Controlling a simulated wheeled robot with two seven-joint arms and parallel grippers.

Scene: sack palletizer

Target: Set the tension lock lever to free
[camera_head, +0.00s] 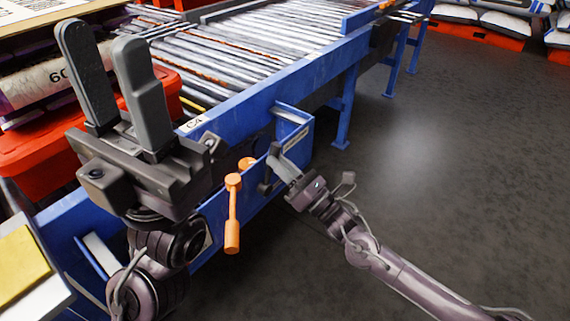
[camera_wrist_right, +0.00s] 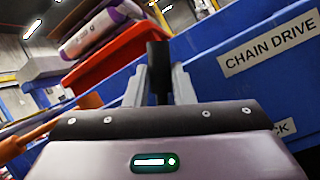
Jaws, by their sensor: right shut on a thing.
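A black lever handle (camera_wrist_right: 158,58) stands upright between the two grey fingers of my right gripper (camera_wrist_right: 159,85) in the right wrist view. My right gripper (camera_head: 271,172) is shut on it, close to the blue conveyor frame (camera_head: 262,103) in the head view. The lever's base is hidden behind the gripper. A label partly hidden behind the wrist ends in "CK" (camera_wrist_right: 286,127). My left gripper (camera_head: 104,45) is open and empty, fingers pointing up, at the upper left of the head view.
An orange crank handle (camera_head: 232,215) hangs just left of my right gripper; an orange bar (camera_wrist_right: 32,136) shows at the right wrist view's left. A "CHAIN DRIVE" label (camera_wrist_right: 268,48) is on the blue panel. Red crates (camera_head: 40,145) stand left. The floor (camera_head: 430,170) is clear at right.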

